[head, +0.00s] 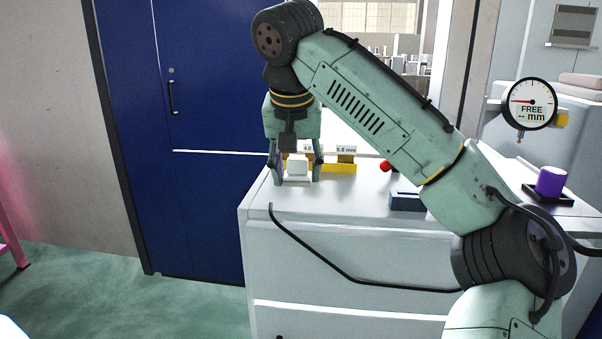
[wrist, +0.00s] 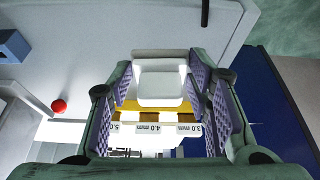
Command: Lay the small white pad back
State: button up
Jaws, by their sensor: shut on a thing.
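The small white pad (head: 297,168) is a pale block between the fingers of my gripper (head: 296,176), at the left end of the white cabinet top. In the wrist view the white pad (wrist: 160,88) sits between the two purple-lined fingers of my gripper (wrist: 166,100), which is shut on it. I cannot tell whether the pad touches the surface below. A yellow rack (head: 340,168) stands just beside and behind it, with thickness labels. In the wrist view the yellow rack (wrist: 158,105) shows labels 5.0, 4.0 mm and 3.0 mm.
A red ball (head: 386,166) and a blue box (head: 407,200) stand right of the rack. A dial gauge (head: 529,103) reads FREE, -- mm. The cabinet top's front (head: 345,212) is clear. Blue doors (head: 205,200) are at left.

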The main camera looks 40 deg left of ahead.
aim_at(302, 173)
jog(key=shift+w+a+r, duration=0.1)
jog(key=shift+w+a, duration=0.05)
jog(key=shift+w, duration=0.25)
jog(key=shift+w+a+p, duration=0.25)
jog(key=shift+w+p, duration=0.3)
jog(key=shift+w, duration=0.1)
jog(key=shift+p+x, duration=0.55)
jog(key=shift+x, duration=0.6)
jog(key=shift+s+d+f, duration=0.1)
jog(key=shift+s+f, duration=0.1)
jog(key=shift+f, duration=0.5)
jog(key=shift+f, duration=0.1)
jog(key=shift+f, duration=0.15)
jog(key=o, duration=1.1)
jog(key=shift+b, duration=0.35)
